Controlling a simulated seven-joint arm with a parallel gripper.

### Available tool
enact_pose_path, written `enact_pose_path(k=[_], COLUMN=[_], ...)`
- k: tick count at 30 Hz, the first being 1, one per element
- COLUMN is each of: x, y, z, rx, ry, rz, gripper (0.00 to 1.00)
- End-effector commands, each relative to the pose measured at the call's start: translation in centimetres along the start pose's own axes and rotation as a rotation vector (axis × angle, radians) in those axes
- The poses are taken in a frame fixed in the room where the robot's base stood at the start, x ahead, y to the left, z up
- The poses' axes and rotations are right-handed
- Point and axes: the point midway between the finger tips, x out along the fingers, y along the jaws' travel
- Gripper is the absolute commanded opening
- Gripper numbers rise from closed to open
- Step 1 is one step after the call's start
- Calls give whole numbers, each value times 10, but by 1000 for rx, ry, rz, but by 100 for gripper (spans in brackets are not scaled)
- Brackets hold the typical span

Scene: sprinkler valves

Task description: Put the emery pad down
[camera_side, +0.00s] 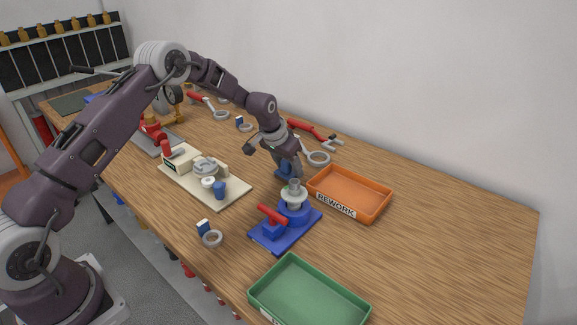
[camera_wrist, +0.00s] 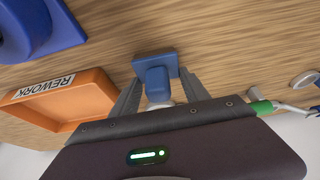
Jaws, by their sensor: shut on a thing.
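The emery pad (camera_wrist: 157,80) appears to be the blue block with a flat square blue base, seen between my fingers in the wrist view. In the side view a small blue part of it (camera_side: 284,172) shows under my gripper (camera_side: 286,165), partly hidden by it. My gripper, also in the wrist view (camera_wrist: 158,88), is shut on the pad, with a finger on each side. The pad is low over the wooden table, left of the orange tray in the side view. I cannot tell whether its base touches the wood.
The orange REWORK tray (camera_side: 365,207) is close on the right. A blue fixture (camera_side: 270,238) with a red handle and a grey part stands in front. A green tray (camera_side: 340,305) is nearer the camera. A beige board (camera_side: 230,197) lies left. Open table (camera_side: 450,235) extends right.

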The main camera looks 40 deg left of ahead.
Motion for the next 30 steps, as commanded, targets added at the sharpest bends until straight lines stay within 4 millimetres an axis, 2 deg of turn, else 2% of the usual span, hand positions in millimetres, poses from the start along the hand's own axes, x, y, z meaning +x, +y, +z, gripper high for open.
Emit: enact_pose_path(k=[5, 6, 9, 19, 27, 30], x=[0, 0, 0, 4, -51, -64], y=[0, 0, 0, 0, -7, -7], z=[0, 0, 0, 2, 5, 5], rx=[1, 1, 1, 0, -1, 1], ry=[0, -1, -1, -2, 0, 0], rz=[0, 0, 0, 0, -1, 0], gripper=[0, 58, 76, 76, 76, 76])
